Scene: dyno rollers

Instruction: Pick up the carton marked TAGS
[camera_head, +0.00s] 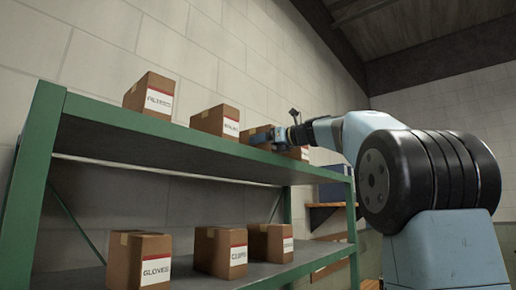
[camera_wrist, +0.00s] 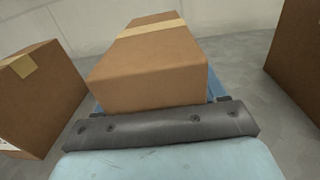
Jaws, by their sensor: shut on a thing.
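My gripper (camera_head: 262,136) is at the top shelf board of the green rack, reaching in from the right. In the wrist view its blue fingers are shut on a brown carton (camera_wrist: 150,78) with a pale tape strip, one finger along each side. The held carton's label is out of sight in the wrist view, and in the head view the gripper mostly covers it. I cannot read TAGS on any carton. I cannot tell whether the held carton is on the board or just above it.
Cartons stand close on both sides of the held one: a left one (camera_wrist: 38,95) and a right one (camera_wrist: 298,55). On the top board (camera_head: 100,112) are more cartons (camera_head: 150,97), (camera_head: 216,121), (camera_head: 297,153). The lower board holds a GLOVES carton (camera_head: 138,260) and others (camera_head: 220,250), (camera_head: 270,243). A block wall stands behind.

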